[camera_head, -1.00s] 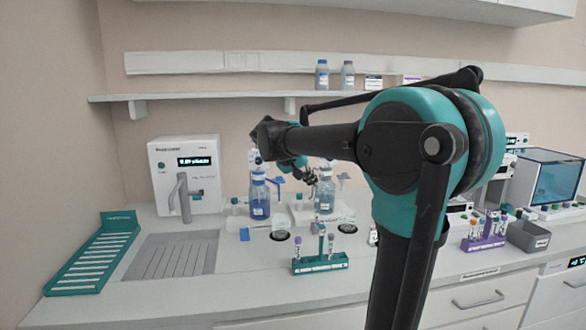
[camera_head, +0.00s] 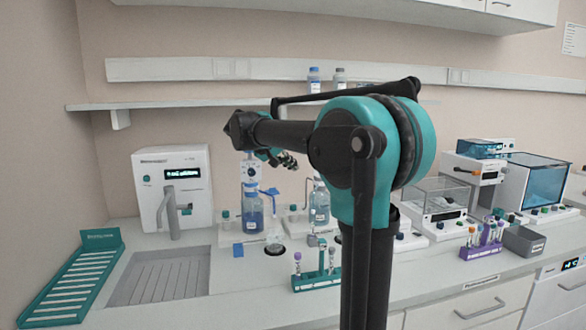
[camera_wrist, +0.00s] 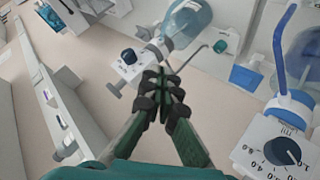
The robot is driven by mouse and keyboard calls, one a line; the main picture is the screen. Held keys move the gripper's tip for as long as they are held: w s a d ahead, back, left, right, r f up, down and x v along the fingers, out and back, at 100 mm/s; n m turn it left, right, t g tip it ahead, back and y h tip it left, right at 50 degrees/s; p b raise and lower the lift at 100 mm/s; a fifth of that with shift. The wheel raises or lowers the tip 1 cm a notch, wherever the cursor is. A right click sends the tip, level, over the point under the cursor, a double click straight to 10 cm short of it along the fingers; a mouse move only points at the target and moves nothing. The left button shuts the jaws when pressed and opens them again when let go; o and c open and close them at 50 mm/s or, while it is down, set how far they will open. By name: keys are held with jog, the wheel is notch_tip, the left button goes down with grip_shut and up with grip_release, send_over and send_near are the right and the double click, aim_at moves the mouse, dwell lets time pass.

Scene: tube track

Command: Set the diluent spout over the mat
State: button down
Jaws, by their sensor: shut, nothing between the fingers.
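My gripper (camera_head: 290,163) is above and between two dispenser bottles on the counter. In the wrist view my gripper (camera_wrist: 164,76) has its dark fingers together, empty. The left bottle (camera_head: 252,205) holds blue liquid and has a blue spout (camera_head: 268,191) pointing right. The right bottle (camera_head: 320,203) has a thin grey spout (camera_head: 307,184) to its left; the wrist view shows a thin bent spout (camera_wrist: 207,54) apart from my fingers. I cannot read which bottle is the diluent.
A green tube rack (camera_head: 316,281) stands in front of the bottles. A white machine (camera_head: 173,187) and grooved drain plate (camera_head: 160,276) are at left. A purple rack (camera_head: 482,250) and a grey bin (camera_head: 524,241) are at right. A shelf (camera_head: 190,105) runs behind.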

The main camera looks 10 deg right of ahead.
jog(key=w+d+f, duration=0.1)
jog(key=d+f, duration=0.6)
jog(key=shift+w+f, duration=0.3)
jog(key=shift+w, duration=0.05)
jog(key=shift+d, duration=0.1)
jog(key=shift+s+d+n, duration=0.15)
jog(key=shift+s+n, duration=0.05)
jog(key=shift+n, duration=0.2)
